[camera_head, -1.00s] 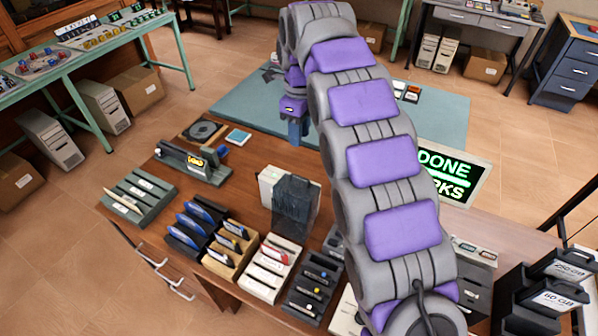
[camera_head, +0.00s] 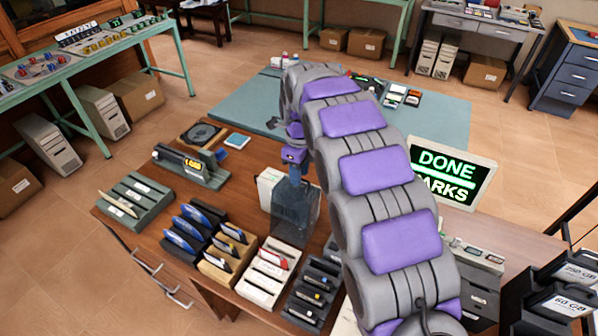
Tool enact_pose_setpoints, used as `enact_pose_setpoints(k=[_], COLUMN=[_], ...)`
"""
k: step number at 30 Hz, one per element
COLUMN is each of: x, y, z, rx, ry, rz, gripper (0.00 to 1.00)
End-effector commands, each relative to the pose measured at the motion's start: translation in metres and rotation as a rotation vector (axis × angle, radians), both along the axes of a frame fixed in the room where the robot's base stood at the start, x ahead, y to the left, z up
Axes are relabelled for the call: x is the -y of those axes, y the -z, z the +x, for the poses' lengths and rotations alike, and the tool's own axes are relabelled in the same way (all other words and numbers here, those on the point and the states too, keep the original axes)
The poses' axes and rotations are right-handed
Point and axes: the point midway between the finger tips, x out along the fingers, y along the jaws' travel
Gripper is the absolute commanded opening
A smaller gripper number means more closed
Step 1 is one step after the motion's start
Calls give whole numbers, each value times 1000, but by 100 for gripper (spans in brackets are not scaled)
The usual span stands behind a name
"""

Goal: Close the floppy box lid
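The floppy box stands in the middle of the wooden desk, with a pale body (camera_head: 268,187) and a smoky, see-through lid (camera_head: 297,214). The lid appears to stand up at the right of the pale part; its exact angle is hard to tell. My gripper (camera_head: 296,174) points down at the lid's upper edge, from above and behind it. Its fingertips overlap the lid in this view; I cannot tell if they touch it. The fingers are too small to show whether they are open or shut. My arm hides what lies to the right of the box.
Racks of floppy disks (camera_head: 183,232) and a white rack (camera_head: 266,275) line the desk's front. A grey device (camera_head: 190,165) sits at the left. A monitor (camera_head: 450,173) reading "DONE" stands at the right, beyond my arm. Bare desk shows left of the box.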

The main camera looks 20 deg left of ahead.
Motion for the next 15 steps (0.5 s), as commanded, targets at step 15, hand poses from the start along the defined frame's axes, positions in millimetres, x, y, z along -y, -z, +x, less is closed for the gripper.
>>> enact_pose_setpoints(k=[15], x=[0], y=[0], z=[0], rx=[0], ry=[0], rz=[-1], gripper=[2])
